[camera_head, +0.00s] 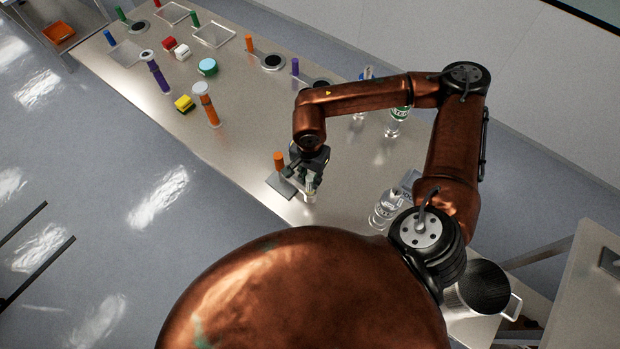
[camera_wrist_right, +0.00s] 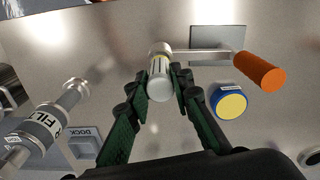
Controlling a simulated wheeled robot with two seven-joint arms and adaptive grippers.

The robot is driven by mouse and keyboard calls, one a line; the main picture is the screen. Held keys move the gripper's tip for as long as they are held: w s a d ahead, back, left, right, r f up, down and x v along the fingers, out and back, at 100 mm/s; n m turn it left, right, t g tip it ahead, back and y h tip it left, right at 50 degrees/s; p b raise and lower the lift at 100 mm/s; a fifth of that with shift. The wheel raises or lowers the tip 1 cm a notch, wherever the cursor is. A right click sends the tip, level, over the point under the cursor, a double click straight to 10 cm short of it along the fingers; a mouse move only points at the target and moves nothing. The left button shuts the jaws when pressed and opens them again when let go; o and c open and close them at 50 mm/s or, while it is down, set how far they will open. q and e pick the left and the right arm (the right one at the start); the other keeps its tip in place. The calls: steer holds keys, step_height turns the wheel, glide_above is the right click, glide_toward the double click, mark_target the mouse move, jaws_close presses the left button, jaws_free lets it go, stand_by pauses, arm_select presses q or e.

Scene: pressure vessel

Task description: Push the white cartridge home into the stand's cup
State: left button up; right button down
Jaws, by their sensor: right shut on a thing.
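The white cartridge (camera_wrist_right: 160,82) is between the fingertips of my right gripper (camera_wrist_right: 159,76), which is shut on it. A yellowish band shows near its far end, which meets the stand's ring-like cup (camera_wrist_right: 160,47); how deep it sits is hidden. The stand has a grey base plate (camera_wrist_right: 222,36), a thin arm to the cup and an orange post (camera_wrist_right: 259,73). In the head view, the orange post (camera_head: 279,161) and base plate (camera_head: 279,187) are just left of my right gripper (camera_head: 310,181). My left gripper is not in view.
In the right wrist view, a blue-and-yellow round piece (camera_wrist_right: 230,102) lies right of the gripper. A labelled metal cylinder (camera_wrist_right: 43,128) and a grey DOCK block (camera_wrist_right: 85,146) are at left. In the head view, a clear bottle (camera_head: 386,209) stands right of the gripper.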

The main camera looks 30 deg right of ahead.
mark_target(310, 187)
steer(key=shift+f+b, duration=2.6)
steer(key=shift+f, duration=0.3)
steer(key=c, duration=1.6)
jaws_free()
steer(key=shift+r, duration=0.15)
step_height(310, 187, up, 12)
steer(key=shift+a, duration=0.1)
